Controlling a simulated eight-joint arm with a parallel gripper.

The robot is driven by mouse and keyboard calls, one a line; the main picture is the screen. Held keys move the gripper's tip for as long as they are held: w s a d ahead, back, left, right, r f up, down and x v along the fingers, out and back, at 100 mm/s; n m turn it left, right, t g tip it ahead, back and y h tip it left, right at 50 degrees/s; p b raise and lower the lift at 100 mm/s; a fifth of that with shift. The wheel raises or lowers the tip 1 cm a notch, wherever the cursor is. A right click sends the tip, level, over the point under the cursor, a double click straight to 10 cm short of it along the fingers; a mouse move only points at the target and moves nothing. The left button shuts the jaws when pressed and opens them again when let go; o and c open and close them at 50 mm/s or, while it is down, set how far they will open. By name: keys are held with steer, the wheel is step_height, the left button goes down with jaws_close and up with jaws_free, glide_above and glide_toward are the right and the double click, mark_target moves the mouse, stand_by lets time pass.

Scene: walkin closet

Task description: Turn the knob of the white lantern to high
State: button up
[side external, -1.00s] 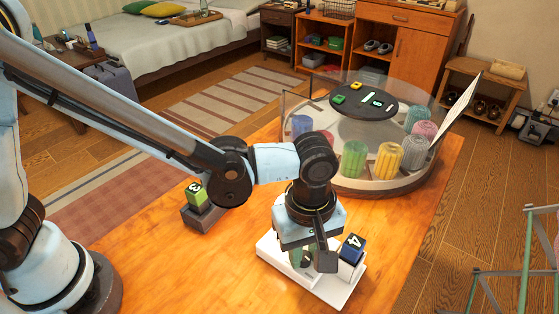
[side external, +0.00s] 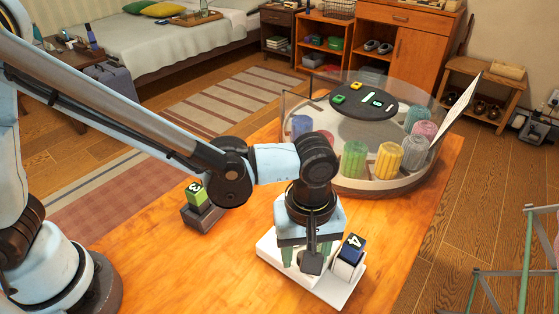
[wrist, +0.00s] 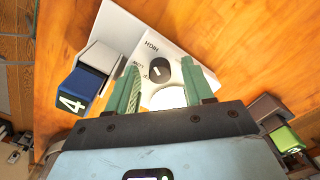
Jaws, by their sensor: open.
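The white lantern's flat base (side external: 322,291) lies on the wooden table below my gripper. Its dark round knob (wrist: 160,73) shows in the wrist view, with a short white pointer mark. The word HIGH is printed beside the knob, and another label, perhaps LOW, is nearer the left finger. My gripper (wrist: 162,64) is open, with one green finger on each side of the knob and nothing held. Whether a finger touches the knob cannot be told.
A blue block marked 4 (side external: 352,248) sits at the base's right edge. A green block marked 3 (side external: 196,195) is on a dark holder to the left. A clear-walled round case (side external: 390,184) with several coloured ribbed cylinders stands behind. The table's left part is bare.

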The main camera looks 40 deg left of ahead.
step_height(320, 180, up, 12)
stand_by(0.6)
steer(key=shift+a, duration=0.1)
steer(key=a+f+m+t, duration=0.2)
steer(key=a+m+t, duration=0.5)
steer(key=a, duration=1.9)
steer(key=shift+s+m, duration=0.25)
steer(key=shift+m, duration=0.85)
